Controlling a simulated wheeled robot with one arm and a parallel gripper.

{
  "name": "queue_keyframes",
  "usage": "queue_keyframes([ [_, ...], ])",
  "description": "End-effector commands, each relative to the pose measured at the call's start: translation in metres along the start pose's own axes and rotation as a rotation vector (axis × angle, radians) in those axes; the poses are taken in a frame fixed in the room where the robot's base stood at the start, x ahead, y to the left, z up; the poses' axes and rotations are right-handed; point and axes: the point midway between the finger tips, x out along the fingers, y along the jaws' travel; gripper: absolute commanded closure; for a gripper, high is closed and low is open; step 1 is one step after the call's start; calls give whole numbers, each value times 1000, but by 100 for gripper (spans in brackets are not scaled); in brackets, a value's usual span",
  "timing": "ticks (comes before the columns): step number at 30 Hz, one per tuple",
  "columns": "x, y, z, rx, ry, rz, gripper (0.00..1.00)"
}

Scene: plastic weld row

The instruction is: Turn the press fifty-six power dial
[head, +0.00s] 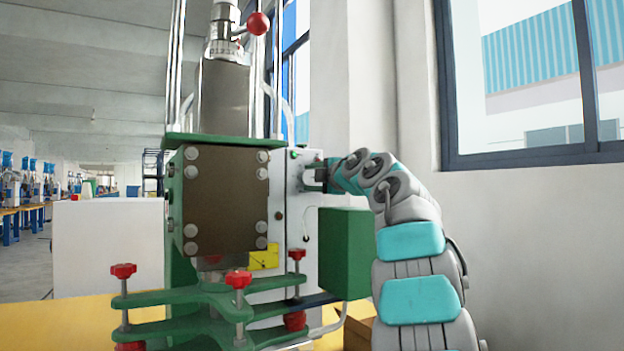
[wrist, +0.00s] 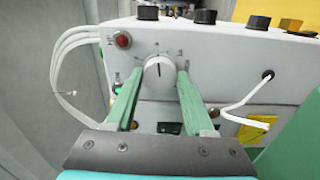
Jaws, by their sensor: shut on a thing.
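The power dial (wrist: 158,76) is a round white knob with a dark pointer line and scale marks around it, on the pale front panel in the wrist view. My gripper (wrist: 158,82) has its two green fingers on either side of the dial and is shut on it. The press (head: 225,195) stands in the middle of the head view, with a dark block, bolts and green plates. My gripper (head: 318,175) reaches the side of its white housing (head: 302,200) there. The dial is hidden in the head view.
A red button (wrist: 123,40) and white cables (wrist: 75,45) are left of the dial. Black knobs (wrist: 205,16) line the panel's top. A white wire (wrist: 245,95) hangs at right. A wall and window (head: 530,80) stand at right.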

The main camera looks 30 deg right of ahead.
Motion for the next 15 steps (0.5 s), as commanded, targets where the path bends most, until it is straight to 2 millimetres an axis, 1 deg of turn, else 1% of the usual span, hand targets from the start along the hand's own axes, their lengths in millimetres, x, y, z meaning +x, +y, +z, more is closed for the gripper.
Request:
queue_keyframes([
  [6, 0, -1, 1, 0, -1, -1, 100],
  [7, 0, -1, 1, -1, -1, -1, 44],
  [12, 0, 0, 0, -1, -1, -1, 25],
  [14, 0, 0, 0, -1, 0, -1, 18],
  [15, 0, 0, 0, -1, 0, 0, 17],
])
